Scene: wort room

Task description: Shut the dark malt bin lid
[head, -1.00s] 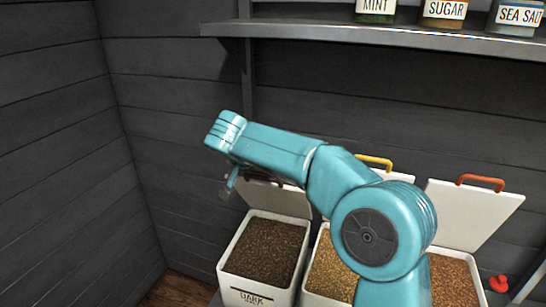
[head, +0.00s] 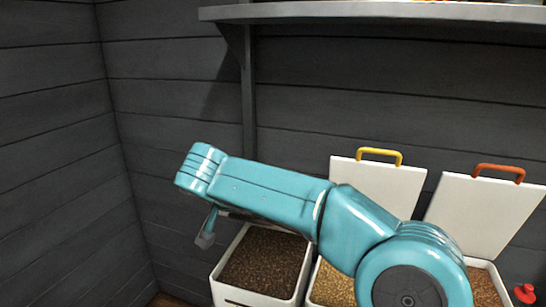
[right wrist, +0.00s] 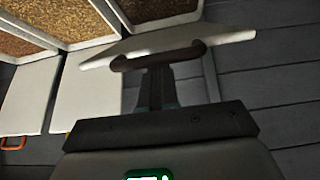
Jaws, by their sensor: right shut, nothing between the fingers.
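The dark malt bin (head: 262,262) is a white box full of dark brown grain, its mouth uncovered, below my right forearm. Its lid is hidden behind my arm in the head view. In the right wrist view the white lid (right wrist: 230,38) with a brown handle (right wrist: 123,63) shows right in front of my right gripper. My right gripper (head: 207,236) points down, shut and empty, at the left side of the bin. In the right wrist view its fingers (right wrist: 155,72) are at the handle; whether they touch it I cannot tell. My left gripper is out of view.
A bin of golden grain (head: 332,284) and a bin of reddish grain (head: 484,284) stand to the right. Their lids, with a yellow handle (head: 380,152) and an orange handle (head: 500,170), are up. A shelf (head: 370,12) runs above. A small red object (head: 525,293) lies right.

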